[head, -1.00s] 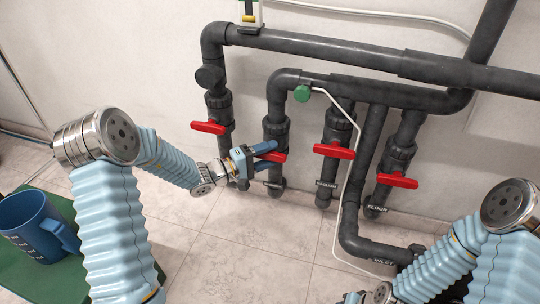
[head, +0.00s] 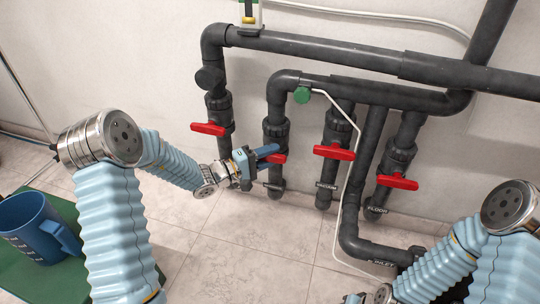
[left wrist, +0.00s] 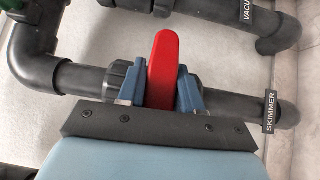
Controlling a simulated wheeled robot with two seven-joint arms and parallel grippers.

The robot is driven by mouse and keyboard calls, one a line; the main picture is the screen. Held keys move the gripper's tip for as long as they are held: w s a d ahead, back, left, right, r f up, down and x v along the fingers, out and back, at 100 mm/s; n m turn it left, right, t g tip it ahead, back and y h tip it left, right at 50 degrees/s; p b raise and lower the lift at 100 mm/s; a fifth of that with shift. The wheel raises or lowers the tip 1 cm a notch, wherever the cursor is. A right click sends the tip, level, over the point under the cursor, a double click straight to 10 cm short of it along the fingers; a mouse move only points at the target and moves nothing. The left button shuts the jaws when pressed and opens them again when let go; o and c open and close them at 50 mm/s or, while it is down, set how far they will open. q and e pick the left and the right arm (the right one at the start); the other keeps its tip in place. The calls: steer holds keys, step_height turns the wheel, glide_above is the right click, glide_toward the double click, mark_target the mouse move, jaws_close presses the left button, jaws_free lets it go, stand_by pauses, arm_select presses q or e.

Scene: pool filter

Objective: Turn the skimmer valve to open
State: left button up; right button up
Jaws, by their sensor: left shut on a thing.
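The skimmer valve has a red handle (head: 281,159) on a dark grey vertical pipe, second valve from the left in the head view. My left gripper (head: 271,155) is at this handle, its blue fingers reaching in from the left. In the left wrist view the red handle (left wrist: 163,68) stands between the two blue fingers of the left gripper (left wrist: 160,88), which is shut on it. There the handle lies across the pipe. A black SKIMMER label (left wrist: 269,112) is on that pipe. The fingers hide part of the handle in the head view.
Other red valve handles stand left (head: 208,129) and right (head: 333,152) of the skimmer valve, with another farther right (head: 397,181). A white tube (head: 349,190) hangs in front of the pipes. A blue mug (head: 38,228) stands on a green surface at lower left.

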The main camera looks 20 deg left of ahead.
arm_select(q)
steer(key=n+t, duration=0.2)
steer(key=n+t+h, duration=0.1)
steer(key=n+t, duration=0.1)
steer(key=n, duration=0.1)
steer(key=shift+a+n+h, duration=0.1)
steer(key=shift+n+h, duration=0.2)
steer(key=n+t+y, duration=0.1)
steer(key=n+t, duration=0.1)
steer(key=n, duration=0.1)
steer(key=n+t+y+p, duration=0.1)
steer(key=n+t, duration=0.2)
steer(key=shift+r+n, duration=0.1)
steer(key=shift+n, duration=0.2)
steer(key=n+t+y, duration=0.2)
steer(key=n, duration=0.1)
steer(key=n+t+y+p, duration=0.1)
steer(key=n+y, duration=0.1)
steer(key=n, duration=0.1)
steer(key=shift+r+n+t+y+p, duration=0.1)
steer(key=shift+n+t+y+p, duration=0.2)
steer(key=shift+t+y, duration=0.1)
steer(key=shift+a+n+t+y+p, duration=0.1)
steer(key=shift+n+t+y+p, duration=0.35)
steer(key=shift+n+y, duration=1.35)
steer(key=shift+n+t+y+p, duration=0.45)
steer(key=shift+n+y, duration=1.15)
steer(key=shift+n, duration=0.3)
steer(key=shift+n+y, duration=0.5)
